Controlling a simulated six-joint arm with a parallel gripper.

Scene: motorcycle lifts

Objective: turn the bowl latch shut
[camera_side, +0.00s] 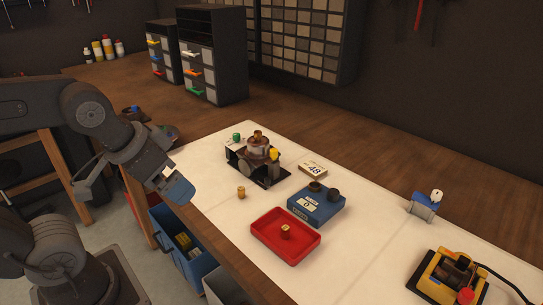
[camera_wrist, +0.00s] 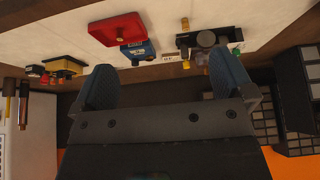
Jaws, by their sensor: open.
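A small dark fixture (camera_side: 258,162) with a metal round body, a brass top and a black base stands on the white mat. It also shows in the wrist view (camera_wrist: 206,40). A yellow part (camera_side: 272,154) sits on its front right side and may be the bowl latch; its turn position is too small to tell. My gripper (camera_side: 180,188) is open and empty, with blue fingers, in the air to the left of the fixture and apart from it. In the wrist view my gripper (camera_wrist: 166,85) shows two spread fingers with nothing between them.
A brass piece (camera_side: 241,192) stands alone on the mat. A red tray (camera_side: 268,244) holds another brass piece. A blue box (camera_side: 316,210) with dark round tops and a card marked 48 (camera_side: 313,169) stand right of the fixture. A yellow device (camera_side: 437,284) is at the far right.

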